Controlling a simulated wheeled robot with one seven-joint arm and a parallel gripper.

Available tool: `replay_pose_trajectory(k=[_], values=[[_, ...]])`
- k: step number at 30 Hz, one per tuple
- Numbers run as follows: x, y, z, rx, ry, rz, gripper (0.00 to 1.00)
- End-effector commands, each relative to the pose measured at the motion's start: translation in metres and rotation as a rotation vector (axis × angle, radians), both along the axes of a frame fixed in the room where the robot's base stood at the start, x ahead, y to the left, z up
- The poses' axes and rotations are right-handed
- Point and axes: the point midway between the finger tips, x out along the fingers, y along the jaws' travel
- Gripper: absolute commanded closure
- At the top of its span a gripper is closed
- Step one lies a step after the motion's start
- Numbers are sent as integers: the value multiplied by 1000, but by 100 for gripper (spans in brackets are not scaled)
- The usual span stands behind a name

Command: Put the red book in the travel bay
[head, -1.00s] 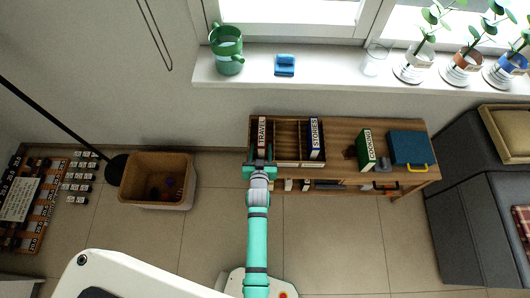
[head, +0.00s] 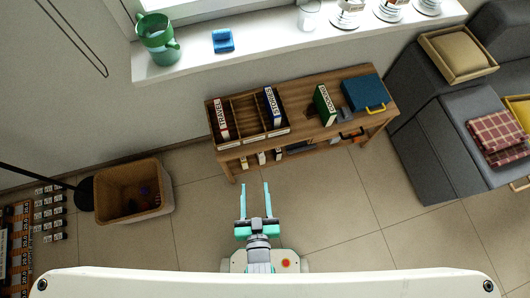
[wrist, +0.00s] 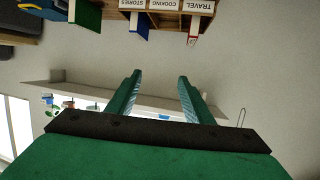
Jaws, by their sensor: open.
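The red book (head: 221,119), with TRAVEL on its white spine, stands upright in the leftmost bay of the wooden divider (head: 263,134) on the low bench. In the upside-down wrist view, the red book (wrist: 194,30) shows at the bay with the TRAVEL label (wrist: 198,5). My gripper (head: 254,186) is open and empty, over the floor in front of the bench, apart from the book. Its two fingers also show in the wrist view (wrist: 160,80) with nothing between them.
The blue STORIES book (head: 272,105) stands in the right bay; the middle bay looks empty. A green COOKING book (head: 325,105) and a blue case (head: 362,92) are on the bench. A bin (head: 133,190) stands left, a grey sofa (head: 425,125) right. The floor between is clear.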

Motion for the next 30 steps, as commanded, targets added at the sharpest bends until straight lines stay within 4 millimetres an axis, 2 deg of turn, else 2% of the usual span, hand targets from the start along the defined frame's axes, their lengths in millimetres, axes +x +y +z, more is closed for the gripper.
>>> replay_pose_trajectory(k=[1, 6, 12, 17, 30], values=[[-17, -7, 15, -2, -3, -14, 53], [-55, -22, 65, -10, -26, -51, 53], [-76, -31, 103, -18, -46, -75, 53], [-80, -32, 112, -20, -50, -79, 53], [-79, -32, 111, -19, -51, -80, 53]])
